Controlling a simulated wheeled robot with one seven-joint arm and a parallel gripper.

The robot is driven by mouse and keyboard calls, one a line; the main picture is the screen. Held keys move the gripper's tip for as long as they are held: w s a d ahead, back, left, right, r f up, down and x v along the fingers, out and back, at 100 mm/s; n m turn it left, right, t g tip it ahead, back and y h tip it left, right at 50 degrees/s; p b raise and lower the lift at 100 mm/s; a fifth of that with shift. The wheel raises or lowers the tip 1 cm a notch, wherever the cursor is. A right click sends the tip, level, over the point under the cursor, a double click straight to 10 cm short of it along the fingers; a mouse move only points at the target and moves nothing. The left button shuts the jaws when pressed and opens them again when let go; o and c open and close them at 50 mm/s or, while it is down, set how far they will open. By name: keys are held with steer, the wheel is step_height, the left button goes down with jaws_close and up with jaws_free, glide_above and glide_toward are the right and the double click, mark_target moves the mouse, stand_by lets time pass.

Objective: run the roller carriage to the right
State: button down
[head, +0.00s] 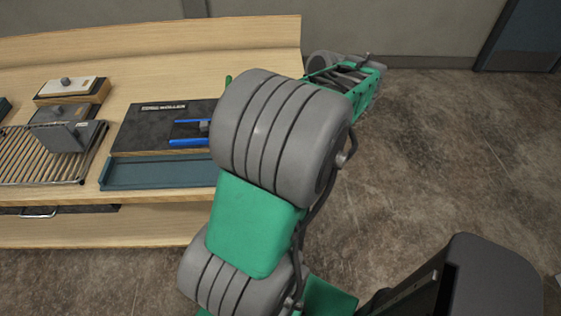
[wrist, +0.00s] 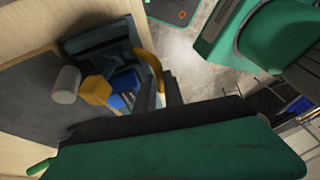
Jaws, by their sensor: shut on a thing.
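The dark console panel (head: 150,125) lies on the wooden bench, with white lettering at its back edge. Two blue bars (head: 188,142) reach left over it from behind my arm, with a small grey part between them. In the wrist view, a grey cylinder (wrist: 66,84) and an orange block (wrist: 96,91) stand close together over the dark panel. My gripper (wrist: 130,85) is shut at the roller carriage, beside blue and dark parts; the exact contact is hidden. In the head view my arm covers the gripper and the panel's right part.
A blue-grey tray (head: 155,173) runs along the panel's front edge. To the left are a slatted rack (head: 40,160) with a grey block and a small box (head: 70,88) with a knob. A green piece (wrist: 38,167) shows behind. Floor is open right of the bench.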

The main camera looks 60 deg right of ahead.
steer(key=shift+s+d, duration=0.1)
steer(key=shift+s, duration=0.05)
steer(key=c, duration=1.6)
jaws_free()
steer(key=shift+s+d, duration=0.15)
steer(key=shift+s, duration=0.05)
steer(key=shift+o, duration=0.7)
steer(key=shift+w, duration=0.1)
steer(key=p+v, duration=0.4)
steer(key=v, duration=0.3)
steer(key=shift+r+p, duration=0.3)
steer(key=shift+r, duration=0.1)
